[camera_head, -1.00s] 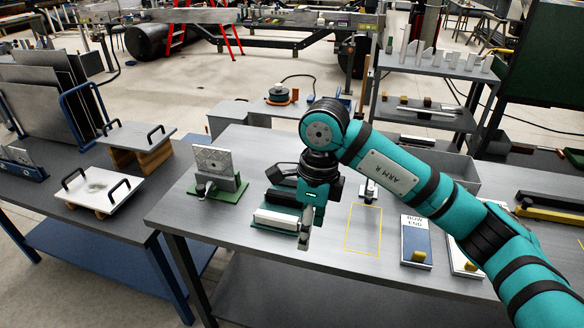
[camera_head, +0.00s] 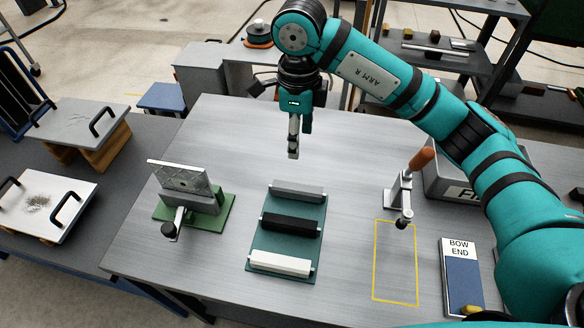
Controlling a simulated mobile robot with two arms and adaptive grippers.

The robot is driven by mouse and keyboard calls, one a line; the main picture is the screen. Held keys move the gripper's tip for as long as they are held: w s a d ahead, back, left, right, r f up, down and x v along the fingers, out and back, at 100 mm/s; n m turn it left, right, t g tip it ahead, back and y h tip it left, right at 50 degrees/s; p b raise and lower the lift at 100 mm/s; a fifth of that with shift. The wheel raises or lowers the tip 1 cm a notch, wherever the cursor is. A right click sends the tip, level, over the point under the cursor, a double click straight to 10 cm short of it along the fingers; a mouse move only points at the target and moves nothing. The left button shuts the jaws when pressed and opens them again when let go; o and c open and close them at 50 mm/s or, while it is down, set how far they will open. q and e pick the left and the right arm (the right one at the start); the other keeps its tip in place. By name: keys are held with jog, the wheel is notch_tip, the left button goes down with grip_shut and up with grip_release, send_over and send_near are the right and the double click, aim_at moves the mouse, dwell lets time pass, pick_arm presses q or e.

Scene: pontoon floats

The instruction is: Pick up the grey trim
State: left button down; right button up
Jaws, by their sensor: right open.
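The grey trim (camera_head: 299,189) is a grey bar lying at the far end of a green rack (camera_head: 262,243). A black bar (camera_head: 290,224) lies in the rack's middle and a white bar (camera_head: 279,263) at its near end. My right gripper (camera_head: 293,150) points down and shows beyond the grey trim in the picture, apart from it. It is open with nothing between its fingers. Its height above the table is hard to tell. All three bars are in plain sight. My left gripper is out of view.
A metal plate in a green-based clamp fixture (camera_head: 182,176) stands left of the rack. An orange-handled clamp (camera_head: 404,190) stands right, by a yellow outlined rectangle (camera_head: 376,262) on the table (camera_head: 345,170). A "BOW END" board (camera_head: 460,268) lies farther right.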

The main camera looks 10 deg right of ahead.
jog(key=p, duration=0.2)
send_near(297, 187)
notch_tip(297, 187, down, 3)
jog(key=shift+s+r+p, duration=0.1)
jog(key=shift+p, duration=0.35)
notch_tip(297, 187, down, 2)
jog(key=shift+f, duration=0.2)
jog(key=shift+f+p, duration=0.3)
jog(key=shift+p, duration=0.2)
notch_tip(297, 187, down, 4)
jog(key=shift+r+p, duration=0.2)
jog(key=shift+p, duration=0.7)
jog(key=shift+f, duration=0.5)
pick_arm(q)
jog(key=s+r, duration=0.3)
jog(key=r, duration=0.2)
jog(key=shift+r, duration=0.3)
pick_arm(e)
grip_shut()
